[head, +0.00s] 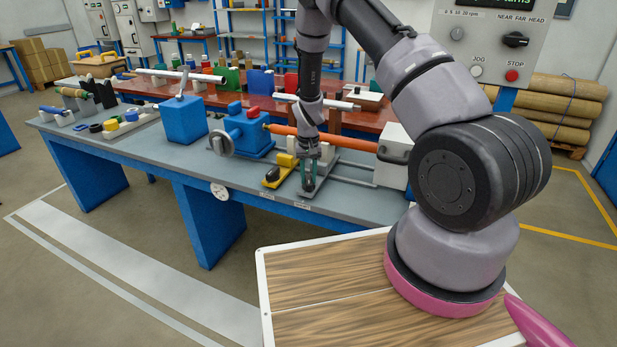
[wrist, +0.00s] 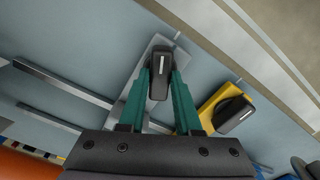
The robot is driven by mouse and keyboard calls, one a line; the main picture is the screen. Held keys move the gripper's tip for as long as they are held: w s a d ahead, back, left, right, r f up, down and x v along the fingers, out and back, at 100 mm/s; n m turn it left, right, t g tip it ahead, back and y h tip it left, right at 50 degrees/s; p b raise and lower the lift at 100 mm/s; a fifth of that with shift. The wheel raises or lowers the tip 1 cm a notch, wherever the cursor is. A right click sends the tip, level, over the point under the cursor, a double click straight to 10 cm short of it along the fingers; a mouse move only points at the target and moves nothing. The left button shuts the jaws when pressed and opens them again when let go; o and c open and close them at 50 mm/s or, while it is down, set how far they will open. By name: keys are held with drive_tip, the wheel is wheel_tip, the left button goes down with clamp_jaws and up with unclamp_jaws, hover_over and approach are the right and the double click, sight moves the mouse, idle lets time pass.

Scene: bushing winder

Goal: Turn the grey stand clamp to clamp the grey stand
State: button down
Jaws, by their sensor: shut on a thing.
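The grey stand (wrist: 140,90) is a light grey plate on the bench; in the head view it (head: 326,167) lies under my gripper. Its clamp has a black handle (wrist: 161,60) with a small light mark on top. My gripper (wrist: 161,75), with green fingers, has one finger on each side of this handle and is shut on it. In the head view my gripper (head: 308,175) points down at the bench's front edge. The clamp's base is partly hidden by the fingers, and whether it grips the stand cannot be told.
A yellow stand (wrist: 212,105) with its own black clamp handle (wrist: 233,112) is close on the right in the wrist view. An orange bar (head: 345,142) runs behind my gripper, from a blue unit (head: 247,133) toward a white box (head: 394,150). Grey rails (head: 352,172) lie to the right.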

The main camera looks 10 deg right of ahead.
sight(309, 179)
drive_tip(key=shift+m, duration=0.6)
drive_tip(key=c, duration=0.6)
unclamp_jaws()
wheel_tip(309, 179, up, 11)
drive_tip(key=shift+f, duration=0.1)
